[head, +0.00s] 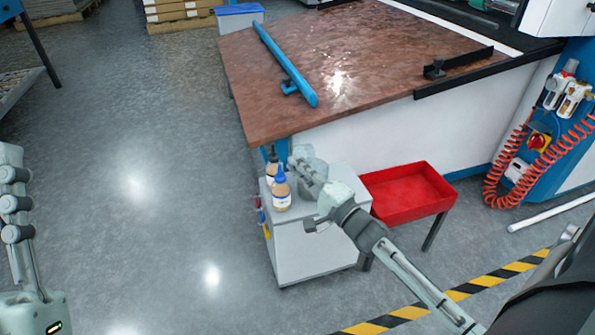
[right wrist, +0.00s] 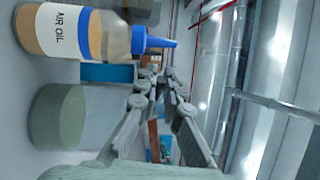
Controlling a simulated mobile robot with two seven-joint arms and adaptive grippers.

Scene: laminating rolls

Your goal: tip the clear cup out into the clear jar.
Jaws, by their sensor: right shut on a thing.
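My right gripper (head: 308,172) reaches over the small white cabinet, beside two bottles. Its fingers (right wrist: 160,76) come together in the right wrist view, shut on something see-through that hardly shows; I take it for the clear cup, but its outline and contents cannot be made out. A plain grey-green cylinder (right wrist: 75,115) stands next to the oil bottle in the right wrist view. It may be the clear jar, though I cannot tell for sure. In the head view the gripper largely covers that spot.
The air oil bottle (right wrist: 70,32) with a blue nozzle stands close to the gripper; it also shows in the head view (head: 281,190). The white cabinet (head: 310,245) has a small top. A red tray (head: 408,192) is right of it; a brown-topped table (head: 350,75) is behind.

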